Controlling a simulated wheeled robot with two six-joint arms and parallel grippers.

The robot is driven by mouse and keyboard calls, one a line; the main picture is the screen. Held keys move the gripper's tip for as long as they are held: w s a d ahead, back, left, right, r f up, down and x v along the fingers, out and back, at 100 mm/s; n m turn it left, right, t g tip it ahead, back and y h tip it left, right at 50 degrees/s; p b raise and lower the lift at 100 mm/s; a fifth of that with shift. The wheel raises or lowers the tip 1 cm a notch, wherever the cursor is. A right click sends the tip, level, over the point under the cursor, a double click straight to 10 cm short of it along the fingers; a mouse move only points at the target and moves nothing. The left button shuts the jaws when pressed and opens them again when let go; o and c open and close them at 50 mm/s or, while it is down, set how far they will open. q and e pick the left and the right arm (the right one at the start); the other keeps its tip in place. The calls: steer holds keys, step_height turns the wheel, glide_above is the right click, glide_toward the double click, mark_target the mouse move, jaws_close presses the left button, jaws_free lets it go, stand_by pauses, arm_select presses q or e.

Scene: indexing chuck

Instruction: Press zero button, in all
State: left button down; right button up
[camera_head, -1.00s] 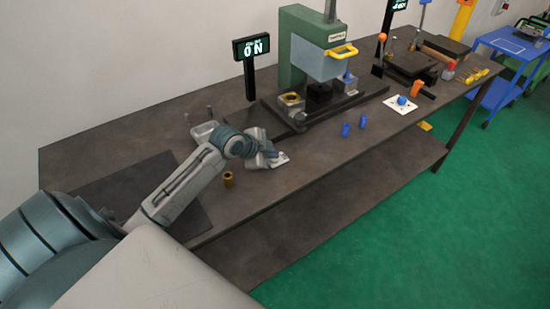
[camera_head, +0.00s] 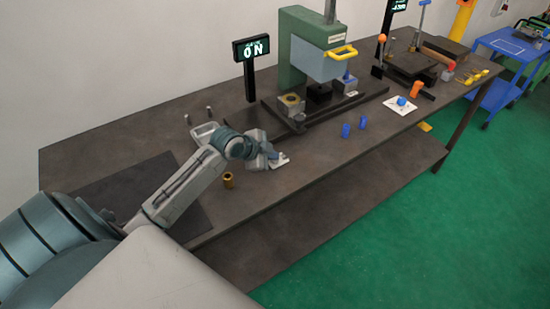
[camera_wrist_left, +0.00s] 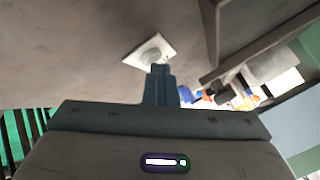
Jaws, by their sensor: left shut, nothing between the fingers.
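A small white plate (camera_head: 279,163) lies on the dark bench, and in the left wrist view the white plate (camera_wrist_left: 135,60) carries a pale round button (camera_wrist_left: 151,51). My left gripper (camera_head: 273,157) is shut and empty right at this plate. In the left wrist view the closed fingertips (camera_wrist_left: 160,69) overlap the near edge of the button; I cannot tell whether they touch it. A display (camera_head: 251,47) on a post reads "0 N". My right gripper is not in view.
A green press (camera_head: 301,47) with a yellow handle stands behind on a dark base. Two blue cylinders (camera_head: 346,131) and a brass cylinder (camera_head: 228,180) stand on the bench. Another white plate with a blue knob (camera_head: 401,101) lies further right.

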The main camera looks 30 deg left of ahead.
mark_target(272, 163)
arm_select(q)
steer(key=shift+a+r+p, duration=0.2)
steer(key=shift+r+p, duration=0.4)
steer(key=shift+r, duration=0.15)
steer(key=shift+r, duration=0.2)
step_height(272, 163, up, 5)
steer(key=p, duration=0.4)
steer(key=shift+f, duration=0.15)
stand_by(0.3)
